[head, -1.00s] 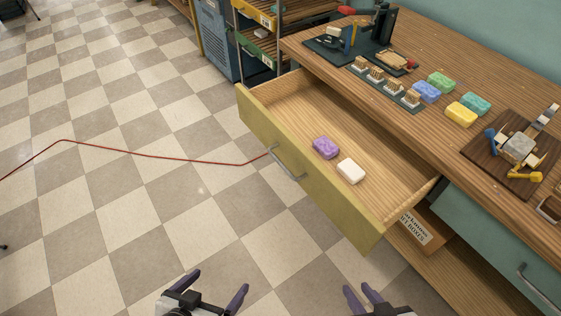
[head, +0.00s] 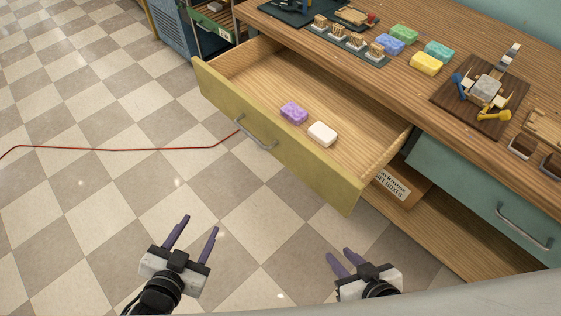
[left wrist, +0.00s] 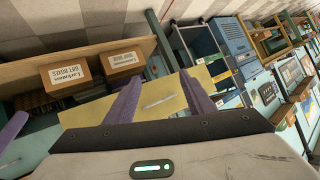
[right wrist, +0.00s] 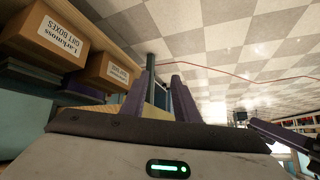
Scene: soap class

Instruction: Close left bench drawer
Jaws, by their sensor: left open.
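The left bench drawer (head: 275,135) with a yellow front is pulled far out of the wooden bench. A purple soap (head: 293,112) and a white soap (head: 322,133) lie in it. Its metal handle (head: 255,135) is on the front face and also shows in the left wrist view (left wrist: 158,102). My left gripper (head: 201,224) is open and empty, apart from the drawer front and nearer to me. My right gripper (head: 339,254) has a narrow gap between its fingers, is empty, and is near the drawer's right front corner, not touching it.
The bench top (head: 365,85) holds several soaps, brushes and a wooden board (head: 477,100). A closed teal drawer (head: 485,195) is to the right. Boxes (head: 398,185) stand on the shelf below. A red cable (head: 120,149) crosses the open tiled floor.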

